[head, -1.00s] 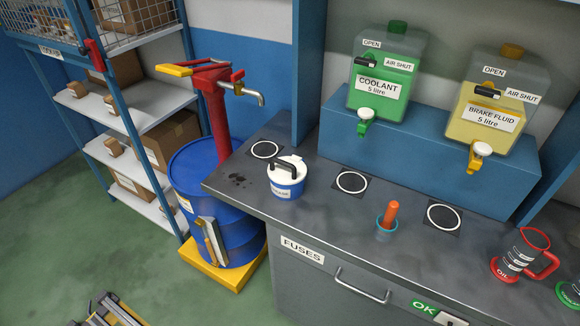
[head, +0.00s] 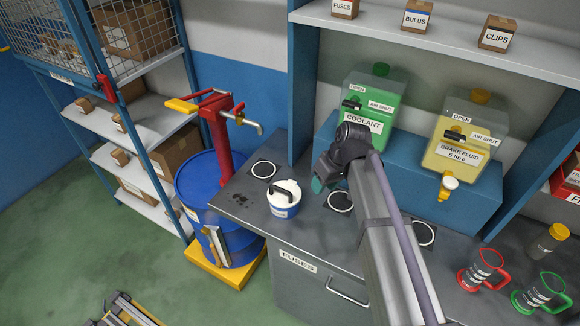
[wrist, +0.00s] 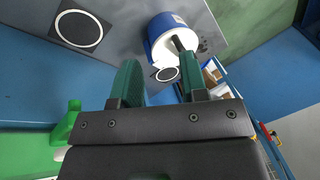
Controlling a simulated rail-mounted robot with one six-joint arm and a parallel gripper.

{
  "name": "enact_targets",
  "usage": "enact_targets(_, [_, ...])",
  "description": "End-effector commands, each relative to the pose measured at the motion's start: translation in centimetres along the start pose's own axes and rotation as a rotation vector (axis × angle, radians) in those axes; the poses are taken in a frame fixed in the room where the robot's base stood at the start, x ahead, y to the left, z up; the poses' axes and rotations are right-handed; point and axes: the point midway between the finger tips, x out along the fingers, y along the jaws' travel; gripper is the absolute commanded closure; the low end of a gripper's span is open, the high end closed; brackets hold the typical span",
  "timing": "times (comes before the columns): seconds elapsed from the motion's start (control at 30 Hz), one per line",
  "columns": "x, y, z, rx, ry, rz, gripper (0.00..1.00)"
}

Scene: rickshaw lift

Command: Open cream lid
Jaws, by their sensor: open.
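The blue tub (head: 285,210) stands on the grey worktop at its left end. Its cream lid (head: 287,191) is on top, with a dark arched handle (head: 284,188) across it. My gripper (head: 317,184) is in the air to the right of the tub, above the worktop, and looks apart from the lid. In the wrist view my gripper (wrist: 157,68) is open and empty between its green fingers. The tub (wrist: 160,22) shows beyond the fingertips with its lid (wrist: 163,52) partly behind the right finger. The handle's contact with that finger cannot be told.
White rings mark the worktop, one (head: 263,170) behind the tub. A blue drum (head: 208,188) with a red pump stands left. Coolant (head: 365,110) and brake fluid (head: 465,140) containers sit on a raised blue step behind. Red (head: 477,270) and green (head: 540,294) jugs stand right.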

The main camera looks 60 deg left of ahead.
Motion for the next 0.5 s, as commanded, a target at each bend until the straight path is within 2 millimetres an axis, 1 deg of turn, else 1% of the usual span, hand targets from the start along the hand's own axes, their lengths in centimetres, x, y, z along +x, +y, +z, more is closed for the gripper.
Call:
enact_targets(0.03, [-0.3, -2.4, -5.0, -0.131, 0.012, -0.038, 0.6])
enact_targets(0.07, [0.1, -3.2, -7.2, -0.215, 0.027, -0.063, 0.6])
enact_targets(0.1, [0.6, -2.7, -8.8, -0.307, 0.055, -0.087, 0.6])
enact_targets(0.13, [0.7, -2.6, -9.2, -0.362, 0.072, -0.098, 0.6])
enact_targets(0.2, [0.7, -3.0, -9.0, -0.459, 0.095, -0.109, 0.6])
enact_targets(0.27, [0.7, -3.1, -8.8, -0.504, 0.1, -0.106, 0.6])
enact_targets(0.4, [0.9, -3.0, -8.8, -0.518, 0.1, -0.104, 0.6])
enact_targets(0.5, [1.9, -3.0, -8.7, -0.517, 0.099, -0.104, 0.6])
